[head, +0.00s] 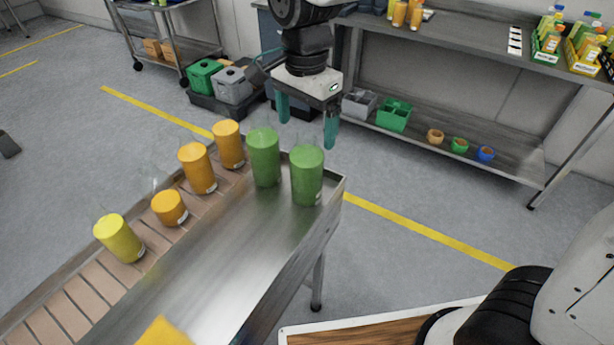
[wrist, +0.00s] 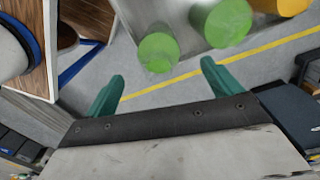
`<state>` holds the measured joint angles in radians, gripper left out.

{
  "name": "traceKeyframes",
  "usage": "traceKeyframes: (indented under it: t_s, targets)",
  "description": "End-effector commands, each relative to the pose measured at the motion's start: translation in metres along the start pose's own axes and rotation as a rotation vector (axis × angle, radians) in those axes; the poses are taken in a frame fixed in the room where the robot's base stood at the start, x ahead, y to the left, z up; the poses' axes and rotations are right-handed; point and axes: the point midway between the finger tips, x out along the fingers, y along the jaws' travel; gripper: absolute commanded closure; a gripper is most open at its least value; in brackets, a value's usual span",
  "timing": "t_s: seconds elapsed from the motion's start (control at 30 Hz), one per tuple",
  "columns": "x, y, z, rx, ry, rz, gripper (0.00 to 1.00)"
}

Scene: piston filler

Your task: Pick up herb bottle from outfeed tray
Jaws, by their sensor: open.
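Two green bottles stand upright side by side at the far end of the metal outfeed tray (head: 222,262). The right green bottle (head: 307,176) is near the tray's corner, and the left green bottle (head: 264,158) stands just beside it. In the wrist view, one green bottle (wrist: 158,53) lies ahead of the fingers, with another green bottle (wrist: 222,22) to its right. My gripper (head: 307,121) is open and empty, with teal fingers pointing down beyond the tray's far end. Its fingers also show in the wrist view (wrist: 163,85), apart from the bottles. I cannot read any label.
Orange bottles (head: 197,168) and a yellow bottle (head: 119,238) stand on the slatted conveyor (head: 95,285) along the tray's left. A shelf bench (head: 465,60) with bins stands behind. A wooden-topped surface (head: 370,328) is at the front right. Open floor lies right of the tray.

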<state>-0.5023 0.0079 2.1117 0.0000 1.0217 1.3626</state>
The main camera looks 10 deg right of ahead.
Motion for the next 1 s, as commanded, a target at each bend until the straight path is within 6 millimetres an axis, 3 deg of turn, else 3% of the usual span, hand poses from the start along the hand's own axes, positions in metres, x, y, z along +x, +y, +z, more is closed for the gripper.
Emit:
traceKeyframes:
  t_s: [0.4,0.7,1.0]
  targets:
    - [0.055,0.002,0.000,-0.001,-0.001,0.003,0.09]
    - [0.059,0.002,0.000,-0.001,0.000,0.000,0.12]
    - [0.059,0.002,0.000,-0.001,0.000,0.000,0.96]
